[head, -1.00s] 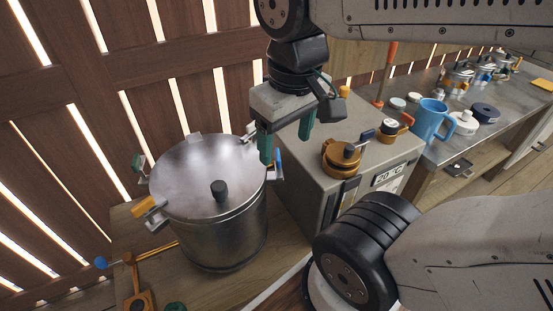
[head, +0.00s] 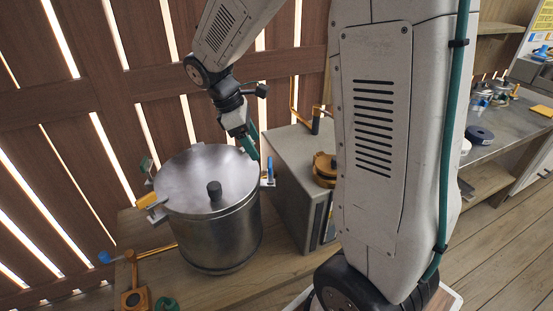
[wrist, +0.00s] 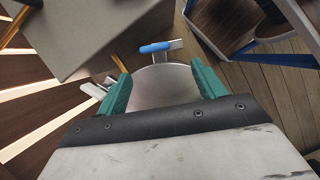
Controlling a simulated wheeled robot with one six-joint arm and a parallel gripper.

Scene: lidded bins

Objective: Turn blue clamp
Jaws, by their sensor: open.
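A steel lidded pot (head: 215,235) stands on a wooden bench, with a black knob on its lid (head: 185,178). The blue clamp (head: 269,167) is upright at the right side of the pot's rim. In the wrist view the blue clamp (wrist: 158,47) lies ahead, beyond and between the fingertips, at the edge of the lid (wrist: 165,85). My gripper (head: 254,148) has teal fingers and is open and empty, just above and left of the blue clamp. The open fingers also show in the wrist view (wrist: 160,85).
A grey box (head: 283,165) stands right beside the pot, with a brass pot (head: 324,168) on top. A slatted wooden wall is behind.

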